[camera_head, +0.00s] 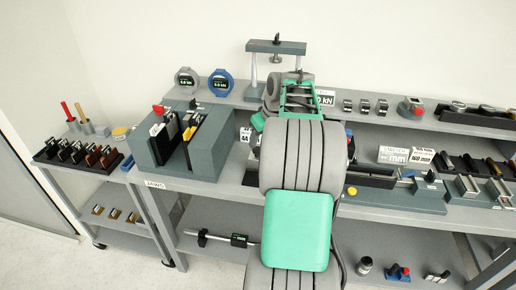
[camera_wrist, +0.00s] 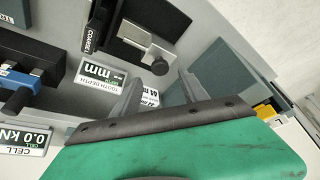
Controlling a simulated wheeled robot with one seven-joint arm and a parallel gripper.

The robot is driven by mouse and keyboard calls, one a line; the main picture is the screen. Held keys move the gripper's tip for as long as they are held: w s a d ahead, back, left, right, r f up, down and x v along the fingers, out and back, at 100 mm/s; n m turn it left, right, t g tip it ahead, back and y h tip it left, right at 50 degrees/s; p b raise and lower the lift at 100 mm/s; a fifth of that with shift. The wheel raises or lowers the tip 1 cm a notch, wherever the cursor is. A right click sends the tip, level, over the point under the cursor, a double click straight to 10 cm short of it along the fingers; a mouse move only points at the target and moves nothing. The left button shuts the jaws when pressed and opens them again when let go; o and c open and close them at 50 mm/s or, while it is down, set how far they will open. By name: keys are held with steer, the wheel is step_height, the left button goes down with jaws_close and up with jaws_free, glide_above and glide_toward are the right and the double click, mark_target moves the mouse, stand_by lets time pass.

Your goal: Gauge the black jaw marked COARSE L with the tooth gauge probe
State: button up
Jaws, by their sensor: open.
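In the wrist view my gripper (camera_wrist: 160,82) is open, its two grey fingers apart with nothing between them. A white sign reading TOOTH DEPTH and mm (camera_wrist: 101,77) lies just left of the fingers. I cannot clearly identify the tooth gauge probe. In the head view my own arm hides the fingertips.
In the wrist view a blue and black device (camera_wrist: 24,76) sits at the left above a CELL 0.0 kN display (camera_wrist: 22,137). In the head view a dark jaw stand (camera_head: 212,150) is left of my arm, with a jaw rack (camera_head: 82,164) farther left and a crowded shelf behind.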

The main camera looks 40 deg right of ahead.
mark_target(257, 149)
steer(key=x, duration=0.5)
steer(key=shift+f+p, duration=0.15)
steer(key=shift+p, duration=0.15)
jaws_close()
stand_by(1.0)
